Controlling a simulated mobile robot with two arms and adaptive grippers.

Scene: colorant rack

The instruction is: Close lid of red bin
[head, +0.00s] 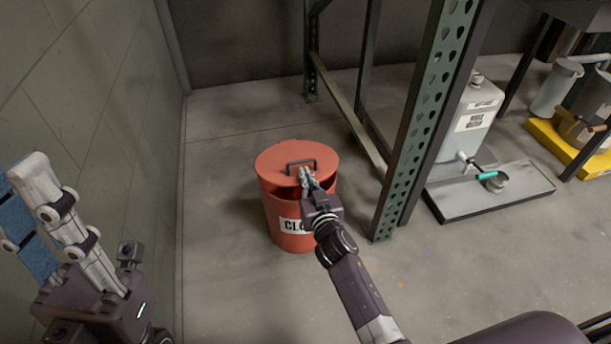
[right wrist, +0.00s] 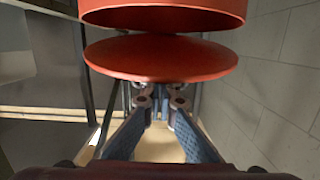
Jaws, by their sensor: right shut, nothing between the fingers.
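The red bin (head: 282,218) stands on the floor in the middle of the head view, with a white label on its front. Its round red lid (head: 276,160) with a dark handle (head: 301,163) sits tilted, with a dark gap under its front edge. In the right wrist view the lid (right wrist: 160,60) also shows apart from the bin rim (right wrist: 165,17). My right gripper (head: 305,177) is shut and empty, its tips at the lid's front part near the handle; contact is unclear. My left gripper (head: 20,172) is at the far left, partly cut off, away from the bin.
A green perforated rack post (head: 424,120) stands close to the bin's right. A white container (head: 466,130) and a grey tray (head: 500,200) lie beyond it. A block wall (head: 90,90) is on the left. The floor between wall and bin is clear.

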